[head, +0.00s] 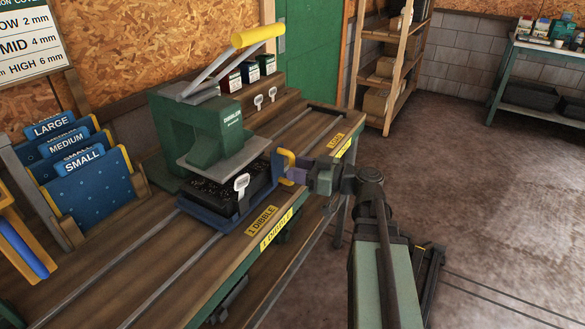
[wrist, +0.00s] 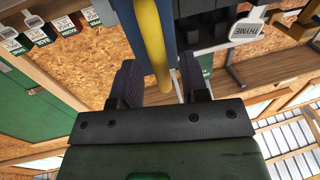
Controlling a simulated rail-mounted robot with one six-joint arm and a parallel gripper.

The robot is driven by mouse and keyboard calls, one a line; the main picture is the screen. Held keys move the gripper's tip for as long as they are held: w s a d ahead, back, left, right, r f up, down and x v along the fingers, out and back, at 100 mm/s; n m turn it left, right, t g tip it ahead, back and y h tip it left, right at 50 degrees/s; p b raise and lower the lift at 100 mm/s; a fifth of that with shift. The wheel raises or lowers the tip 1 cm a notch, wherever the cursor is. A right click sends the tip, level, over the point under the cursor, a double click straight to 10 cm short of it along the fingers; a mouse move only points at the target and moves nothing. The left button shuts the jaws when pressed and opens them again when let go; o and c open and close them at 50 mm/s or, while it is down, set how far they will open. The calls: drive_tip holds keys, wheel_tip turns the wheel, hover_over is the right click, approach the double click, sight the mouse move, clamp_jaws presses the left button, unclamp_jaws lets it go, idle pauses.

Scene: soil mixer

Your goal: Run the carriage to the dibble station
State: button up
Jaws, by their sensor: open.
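The blue carriage (head: 212,217) sits on the rails beside the yellow "1 DIBBLE" label (head: 262,220), under the plate of the green dibbler press (head: 224,135). It carries a black soil-filled tray (head: 225,190) with a white tag, which reads "THYME" (wrist: 246,31) in the wrist view. The carriage's yellow handle (head: 287,160) stands at its right end. My gripper (head: 287,172) is at this handle. In the wrist view my open jaws (wrist: 160,86) stand either side of the yellow handle (wrist: 150,45), with gaps visible. The far fingertip is partly hidden in the head view.
The press lever with its yellow grip (head: 258,36) rises above the bench. Blue plates in a rack, marked LARGE, MEDIUM and SMALL (head: 82,160), stand at the left. Seed packets (head: 250,72) stand behind. The rails (head: 170,248) are bare left of the carriage.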

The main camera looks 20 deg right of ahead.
drive_tip(key=v, duration=0.9)
drive_tip(key=s+a+f+m+g+h+p, duration=0.3)
drive_tip(key=a+f+m+g+h+p, duration=0.3)
drive_tip(key=m+g, duration=0.4)
drive_tip(key=a+r+g+h+p, duration=0.1)
drive_tip(key=a+r+h+p, duration=0.2)
drive_tip(key=a+p, duration=0.2)
drive_tip(key=a+r+g+h+p, duration=0.1)
drive_tip(key=a+r+h+p, duration=0.2)
drive_tip(key=a+p, duration=0.3)
drive_tip(key=shift+s+a+n+g+h, duration=0.3)
drive_tip(key=shift+a+n+h, duration=0.15)
drive_tip(key=shift+a, duration=0.45)
